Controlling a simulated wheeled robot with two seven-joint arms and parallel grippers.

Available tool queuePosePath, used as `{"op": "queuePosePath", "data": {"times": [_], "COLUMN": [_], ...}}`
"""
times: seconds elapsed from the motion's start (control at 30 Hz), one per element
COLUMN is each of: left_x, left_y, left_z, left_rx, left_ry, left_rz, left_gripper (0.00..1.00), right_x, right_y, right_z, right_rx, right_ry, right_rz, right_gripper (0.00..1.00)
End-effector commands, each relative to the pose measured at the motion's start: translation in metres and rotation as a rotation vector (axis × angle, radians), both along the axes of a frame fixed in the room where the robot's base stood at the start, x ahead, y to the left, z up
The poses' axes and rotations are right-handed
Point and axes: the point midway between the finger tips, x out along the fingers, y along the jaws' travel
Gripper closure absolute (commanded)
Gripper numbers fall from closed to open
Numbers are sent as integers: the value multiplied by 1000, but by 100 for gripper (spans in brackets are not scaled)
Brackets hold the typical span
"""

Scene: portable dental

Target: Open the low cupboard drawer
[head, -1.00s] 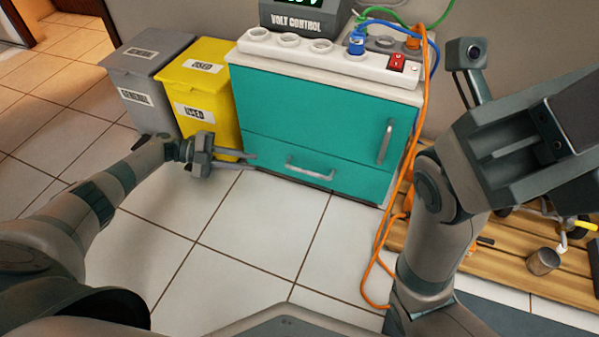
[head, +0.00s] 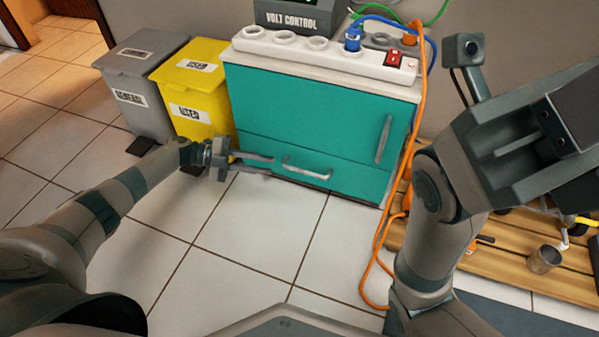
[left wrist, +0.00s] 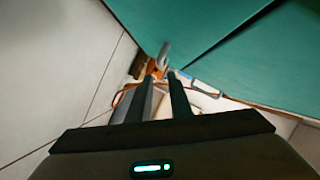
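The teal low cupboard (head: 305,112) stands against the wall. Its drawer (head: 350,180) is the lower panel and looks closed, flush with the front. The grey drawer handle (head: 306,169) is a horizontal bar; in the left wrist view a grey handle (left wrist: 163,54) shows just beyond my fingertips. My left gripper (head: 271,166) is open and empty, just left of the handle, fingers pointing right along the drawer front with a gap between them. It also shows in the left wrist view (left wrist: 163,80). My right arm is at the right; its fingertips are out of frame.
A yellow bin (head: 200,95) and a grey bin (head: 143,85) stand left of the cupboard, close behind my left wrist. An orange cable (head: 366,285) hangs at the cupboard's right side onto the floor. A wooden pallet (head: 490,265) lies at right. Floor in front is clear.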

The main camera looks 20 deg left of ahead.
Motion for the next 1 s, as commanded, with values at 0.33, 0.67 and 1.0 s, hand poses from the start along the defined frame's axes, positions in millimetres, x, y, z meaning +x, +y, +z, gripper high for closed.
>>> {"op": "queuePosePath", "data": {"times": [0.33, 0.67, 1.0], "left_x": [19, 31, 33], "left_y": [-60, -98, -105], "left_z": [-17, -24, -24], "left_rx": [-2, 0, 0], "left_ry": [-3, 0, 0], "left_rz": [-1, 0, 1], "left_gripper": [82, 82, 82], "right_x": [-4, -7, -6], "right_y": [-1, 1, 2], "right_z": [-11, -17, -17], "right_rx": [1, -14, -16], "right_ry": [-16, -27, -26], "right_rz": [6, 10, 9], "right_gripper": [69, 69, 69]}}
